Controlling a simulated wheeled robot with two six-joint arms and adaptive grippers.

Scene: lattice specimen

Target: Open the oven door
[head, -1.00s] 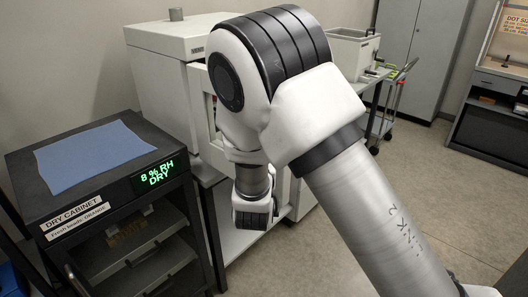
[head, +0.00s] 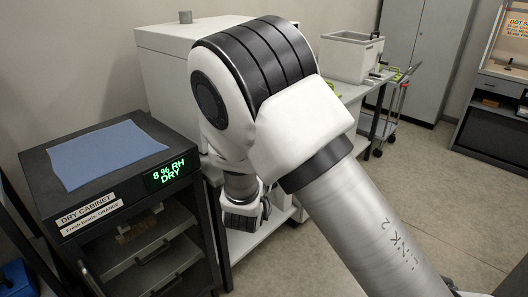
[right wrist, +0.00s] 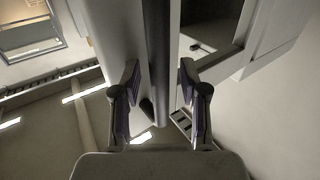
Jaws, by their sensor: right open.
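The white oven (head: 163,62) stands behind my right arm in the head view. The arm hides most of its front, so how the door stands cannot be told there. My right gripper (head: 246,212) hangs low in front of the oven. In the right wrist view my right gripper (right wrist: 159,80) is open, its two fingers apart. A long dark bar (right wrist: 160,40), which looks like the door handle, runs between the fingers beside a pale panel (right wrist: 112,30). A dark recess (right wrist: 215,30) with a pale frame shows right of the bar. My left gripper is not in view.
The dark dry cabinet (head: 36,178) with a blue cloth (head: 103,153) on top stands left of the oven. A light bench (head: 352,93) carrying a pale box (head: 345,60) and a trolley (head: 397,108) stand behind. Floor at right (head: 440,175) is clear.

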